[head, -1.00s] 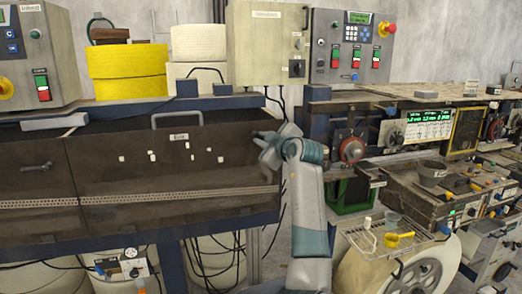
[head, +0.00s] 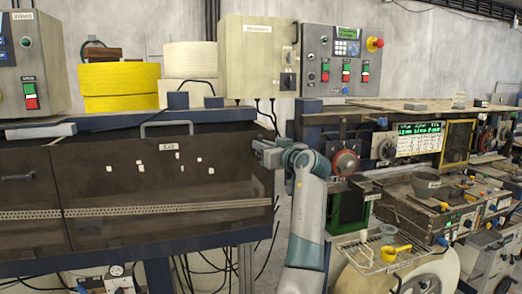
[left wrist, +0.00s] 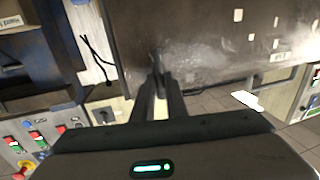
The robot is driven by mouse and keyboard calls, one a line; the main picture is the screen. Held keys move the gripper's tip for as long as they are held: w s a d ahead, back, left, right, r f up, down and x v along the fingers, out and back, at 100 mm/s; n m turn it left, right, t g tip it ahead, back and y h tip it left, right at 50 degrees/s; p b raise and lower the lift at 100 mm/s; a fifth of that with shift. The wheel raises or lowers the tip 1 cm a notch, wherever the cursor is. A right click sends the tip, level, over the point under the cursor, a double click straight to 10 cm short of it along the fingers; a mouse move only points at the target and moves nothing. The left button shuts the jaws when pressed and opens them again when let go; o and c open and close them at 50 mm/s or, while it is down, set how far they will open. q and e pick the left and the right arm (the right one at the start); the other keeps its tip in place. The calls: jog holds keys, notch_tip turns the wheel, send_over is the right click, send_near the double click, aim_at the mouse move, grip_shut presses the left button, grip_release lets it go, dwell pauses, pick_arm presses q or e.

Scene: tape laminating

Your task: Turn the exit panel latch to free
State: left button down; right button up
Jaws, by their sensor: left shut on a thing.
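The dark brown exit panel (head: 120,190) stands closed at the left of the head view, with an "Exit" label (head: 168,147) and a grey bar handle on top. My left gripper (head: 258,152) is at the panel's upper right edge. In the left wrist view, its two fingers (left wrist: 158,78) are close together on the small dark latch (left wrist: 157,57) at the panel's edge. The latch is mostly hidden by the fingers, so its angle is hard to tell. My right gripper is in neither view.
A beige cabinet (head: 262,58) and a grey control box (head: 342,58) stand above and behind. Yellow rolls (head: 120,85) sit on the shelf. A machine bench with a red dial (head: 345,163) and a wire tray (head: 372,250) lies right of my arm. Cables hang below the panel.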

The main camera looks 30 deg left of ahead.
pick_arm(q)
jog(key=shift+r, duration=0.2)
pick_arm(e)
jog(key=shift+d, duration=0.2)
pick_arm(q)
jog(key=c, duration=1.9)
grip_release()
jog(key=shift+c, duration=0.2)
jog(key=shift+o, duration=0.7)
jog(key=shift+w+f, duration=0.1)
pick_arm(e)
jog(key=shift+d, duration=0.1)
pick_arm(q)
jog(key=shift+d+f, duration=0.1)
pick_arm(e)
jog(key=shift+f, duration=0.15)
